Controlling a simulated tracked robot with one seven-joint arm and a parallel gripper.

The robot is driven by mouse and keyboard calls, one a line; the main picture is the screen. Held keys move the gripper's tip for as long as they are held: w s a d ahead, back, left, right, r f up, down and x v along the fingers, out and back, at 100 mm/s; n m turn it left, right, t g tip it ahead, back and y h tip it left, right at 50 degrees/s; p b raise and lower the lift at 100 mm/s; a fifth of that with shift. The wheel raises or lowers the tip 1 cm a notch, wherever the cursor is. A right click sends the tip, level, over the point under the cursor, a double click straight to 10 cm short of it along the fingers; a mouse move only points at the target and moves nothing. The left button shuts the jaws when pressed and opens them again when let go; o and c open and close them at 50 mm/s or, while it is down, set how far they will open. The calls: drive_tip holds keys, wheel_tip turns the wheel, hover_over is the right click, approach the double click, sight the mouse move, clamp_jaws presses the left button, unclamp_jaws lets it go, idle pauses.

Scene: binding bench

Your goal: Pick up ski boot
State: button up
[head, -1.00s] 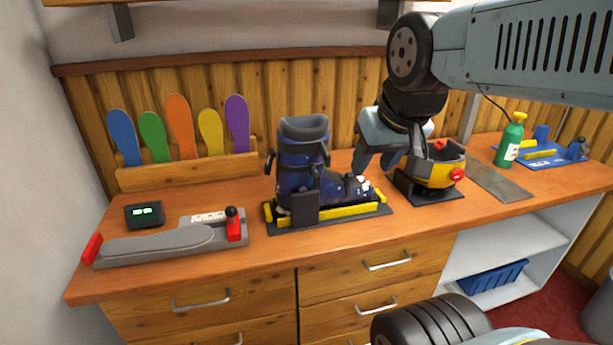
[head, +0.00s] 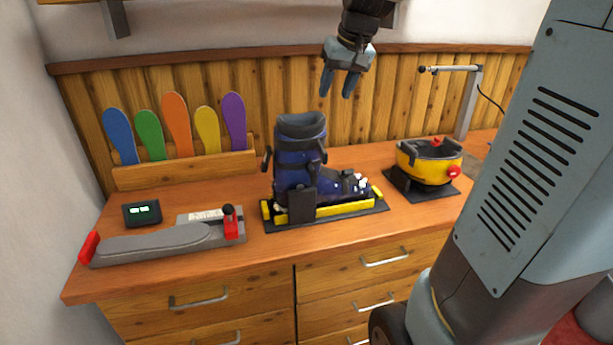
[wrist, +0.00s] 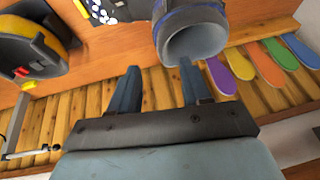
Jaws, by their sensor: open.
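The ski boot (head: 300,165) is dark blue with a grey cuff. It stands upright on a black base with yellow rails (head: 345,209) in the middle of the bench. My gripper (head: 338,94) is open and empty, fingers down, above the boot and a little to its right in the head view. In the wrist view the boot's open grey cuff (wrist: 196,42) lies beyond the right finger, whose tip overlaps it in the picture. My gripper (wrist: 158,80) shows both fingers spread apart there, with nothing between them.
A yellow and black pot-like device (head: 430,165) stands right of the boot. A grey sole-shaped device (head: 150,242) and a small display box (head: 142,213) lie left. Several coloured insoles (head: 177,125) stand in a wooden rack behind. The wooden wall (head: 270,95) backs the bench.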

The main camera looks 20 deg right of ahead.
sight(322, 129)
drive_tip(key=x, duration=1.4)
drive_tip(key=shift+w+d, duration=0.15)
clamp_jaws()
drive_tip(key=shift+r, duration=0.1)
idle(1.1)
